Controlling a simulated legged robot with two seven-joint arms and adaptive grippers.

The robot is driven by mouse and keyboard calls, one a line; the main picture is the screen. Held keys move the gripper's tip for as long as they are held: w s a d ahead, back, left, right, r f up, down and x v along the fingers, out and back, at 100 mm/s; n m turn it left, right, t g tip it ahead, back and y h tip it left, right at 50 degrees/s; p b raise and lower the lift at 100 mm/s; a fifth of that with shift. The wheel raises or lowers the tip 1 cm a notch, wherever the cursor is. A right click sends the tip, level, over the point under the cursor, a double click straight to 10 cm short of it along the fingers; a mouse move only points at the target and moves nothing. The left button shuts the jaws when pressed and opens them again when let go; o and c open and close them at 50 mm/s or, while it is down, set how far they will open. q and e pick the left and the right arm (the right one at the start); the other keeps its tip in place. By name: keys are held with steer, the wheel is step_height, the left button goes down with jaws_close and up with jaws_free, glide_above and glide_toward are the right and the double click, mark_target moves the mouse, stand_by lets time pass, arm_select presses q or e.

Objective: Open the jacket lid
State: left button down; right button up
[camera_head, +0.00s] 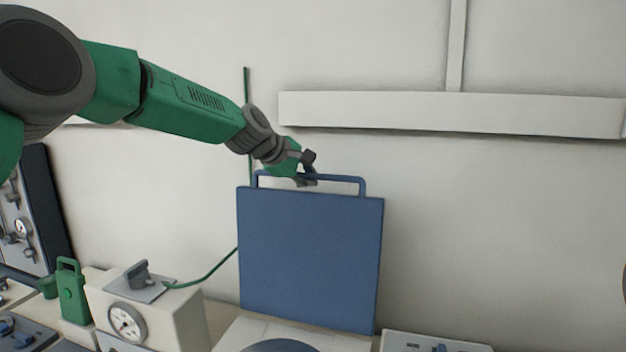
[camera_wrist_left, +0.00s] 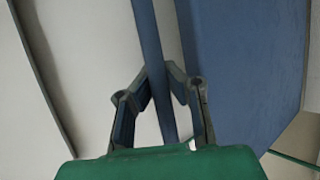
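The jacket lid (camera_head: 310,262) is a flat blue square panel standing nearly upright, with a blue bar handle (camera_head: 345,179) along its top edge. The lid also fills the right of the left wrist view (camera_wrist_left: 245,70). My left gripper (camera_head: 308,174) reaches in from the left to the handle, near the middle of the bar. In the left wrist view, its fingers (camera_wrist_left: 159,70) bend inward on both sides of the handle bar (camera_wrist_left: 148,30), with the tips against it. The gripper appears shut on the handle. My right gripper is not in view.
A round blue part (camera_head: 280,346) shows below the lid on the white base. A white box with a gauge (camera_head: 128,322) and a green handled block (camera_head: 71,292) stand at left. A white wall rail (camera_head: 450,112) runs above.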

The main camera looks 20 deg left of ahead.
arm_select(q)
steer(key=shift+w+a+r, duration=0.2)
steer(key=shift+a+r, duration=0.05)
steer(key=shift+r, duration=0.3)
steer(key=c, duration=1.5)
jaws_free()
steer(key=shift+c, duration=0.2)
steer(key=shift+s+a+f, duration=0.1)
steer(key=shift+s+a, duration=0.1)
steer(key=shift+s, duration=0.05)
steer(key=shift+a+f, duration=0.1)
steer(key=v, duration=1.2)
steer(key=shift+a, duration=0.15)
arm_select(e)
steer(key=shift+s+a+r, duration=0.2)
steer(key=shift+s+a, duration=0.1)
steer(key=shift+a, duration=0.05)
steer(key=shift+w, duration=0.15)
arm_select(q)
steer(key=shift+d, duration=0.25)
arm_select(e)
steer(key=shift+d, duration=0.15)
